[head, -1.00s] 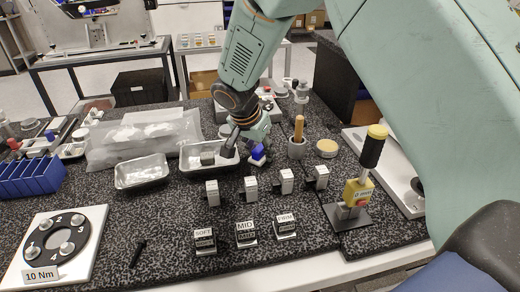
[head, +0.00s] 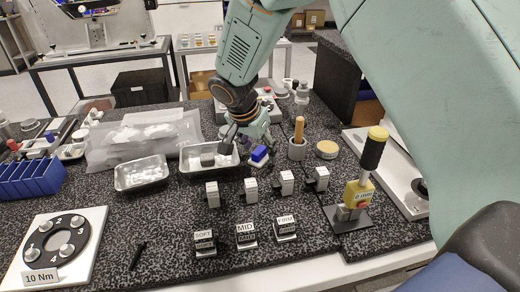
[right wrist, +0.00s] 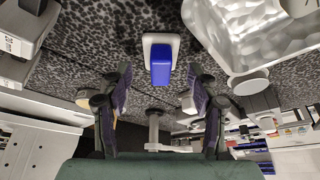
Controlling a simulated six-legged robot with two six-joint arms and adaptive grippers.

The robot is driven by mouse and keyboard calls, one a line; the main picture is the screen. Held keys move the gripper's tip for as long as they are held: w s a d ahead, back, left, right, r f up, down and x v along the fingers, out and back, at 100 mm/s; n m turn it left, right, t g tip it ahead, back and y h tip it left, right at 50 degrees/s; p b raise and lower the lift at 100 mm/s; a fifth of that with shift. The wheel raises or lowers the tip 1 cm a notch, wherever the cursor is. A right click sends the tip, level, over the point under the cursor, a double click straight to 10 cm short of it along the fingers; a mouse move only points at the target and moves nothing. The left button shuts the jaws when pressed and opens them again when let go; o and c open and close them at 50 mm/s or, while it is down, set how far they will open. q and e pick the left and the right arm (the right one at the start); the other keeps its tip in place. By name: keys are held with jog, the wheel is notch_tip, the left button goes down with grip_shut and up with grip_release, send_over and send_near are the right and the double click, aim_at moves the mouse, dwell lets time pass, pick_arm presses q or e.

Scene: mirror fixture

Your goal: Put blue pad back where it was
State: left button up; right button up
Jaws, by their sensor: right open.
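My right gripper (head: 250,139) is open just behind and above the pad. In the right wrist view its two dark fingers (right wrist: 159,88) stand wide apart with nothing held between them. The pad looks clear of both fingers. My left gripper is not in view.
Several small grey blocks (head: 251,186) line up in front.

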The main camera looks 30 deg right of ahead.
jog(key=p+v, duration=0.1)
jog(key=v, duration=0.9)
jog(key=shift+r, duration=0.25)
jog(key=shift+a+f, duration=0.1)
